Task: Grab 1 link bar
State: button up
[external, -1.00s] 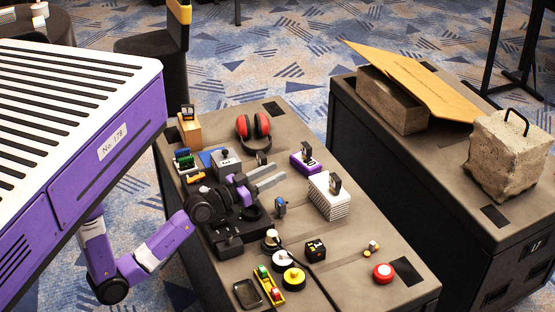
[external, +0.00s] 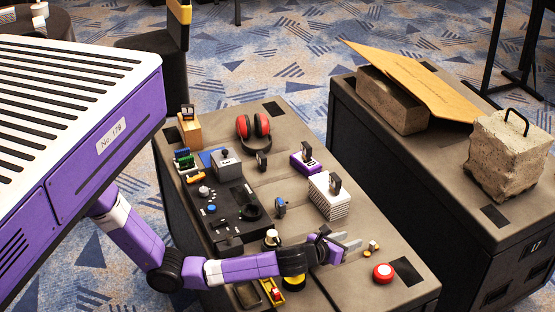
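My gripper (external: 351,243) is in the external view, low over the right front of the near case top. Its two grey fingers are apart, and I see nothing between them. Just right of the fingertips lies a small brass-and-white piece (external: 371,248), which may be the link bar. It is too small to be sure, and I cannot tell whether a finger touches it. My purple arm reaches across the case's front edge and hides part of the things there.
A red button (external: 383,273) stands close to the right of my gripper. A white finned block (external: 330,196) is behind it. A yellow tray (external: 270,291) and a black control panel (external: 232,215) are to the left. Red earmuffs (external: 254,131) lie farther back.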

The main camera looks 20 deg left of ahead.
aim_at(371, 245)
jog(key=s+d, duration=0.1)
jog(key=s+d+m, duration=0.1)
jog(key=shift+s+d+f, duration=0.1)
jog(key=shift+s+f, duration=0.05)
jog(key=shift+s, duration=0.2)
jog(key=shift+w+d+f+m, duration=0.1)
jog(key=shift+d+f+m, duration=0.05)
jog(key=shift+m, duration=0.15)
jog(key=x, duration=0.2)
jog(key=b+x, duration=0.1)
jog(key=x, duration=0.2)
jog(key=b+x, duration=0.1)
jog(key=x, duration=0.1)
jog(key=shift+d+f, duration=0.2)
jog(key=shift+d, duration=0.15)
grip_shut()
